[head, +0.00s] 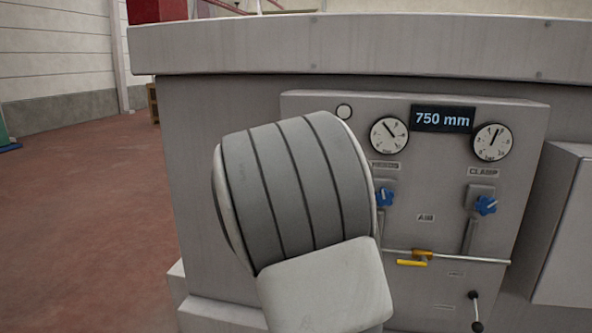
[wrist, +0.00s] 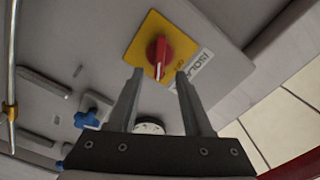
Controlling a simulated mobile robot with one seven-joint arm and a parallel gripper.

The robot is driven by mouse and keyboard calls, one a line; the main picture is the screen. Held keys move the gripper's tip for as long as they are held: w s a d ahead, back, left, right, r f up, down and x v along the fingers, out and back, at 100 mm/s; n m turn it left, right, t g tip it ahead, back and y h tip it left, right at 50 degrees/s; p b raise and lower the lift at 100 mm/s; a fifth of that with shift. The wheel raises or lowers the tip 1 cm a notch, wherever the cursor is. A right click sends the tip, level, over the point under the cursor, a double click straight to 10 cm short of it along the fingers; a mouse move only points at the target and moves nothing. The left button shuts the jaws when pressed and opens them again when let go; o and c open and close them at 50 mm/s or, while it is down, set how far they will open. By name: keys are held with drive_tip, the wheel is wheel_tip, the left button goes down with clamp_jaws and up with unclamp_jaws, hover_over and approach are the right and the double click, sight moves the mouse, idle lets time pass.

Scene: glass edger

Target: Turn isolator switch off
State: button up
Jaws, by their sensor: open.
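The isolator switch (wrist: 159,57) is a red rotary handle on a yellow square plate, with a label beside it that reads in part "ISOLA". It shows only in the wrist view, at the upper middle. My gripper (wrist: 158,75) is open, with its two fingers apart on either side of the lower part of the red handle in the picture. I cannot tell whether either finger touches the handle. In the head view the isolator switch and my gripper are hidden; my own grey arm covers the middle of the panel.
The grey control panel (head: 430,175) carries two round gauges, a "750 mm" display (head: 442,119), blue knobs (head: 485,205) and a yellow lever (head: 412,263) on a horizontal pipe. A grey box (head: 565,225) juts out at the right. Open red floor (head: 80,220) lies left.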

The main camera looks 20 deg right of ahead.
drive_tip(key=p+x, duration=0.1)
drive_tip(key=x, duration=0.6)
drive_tip(key=shift+d, duration=0.15)
drive_tip(key=shift+w, duration=0.15)
clamp_jaws()
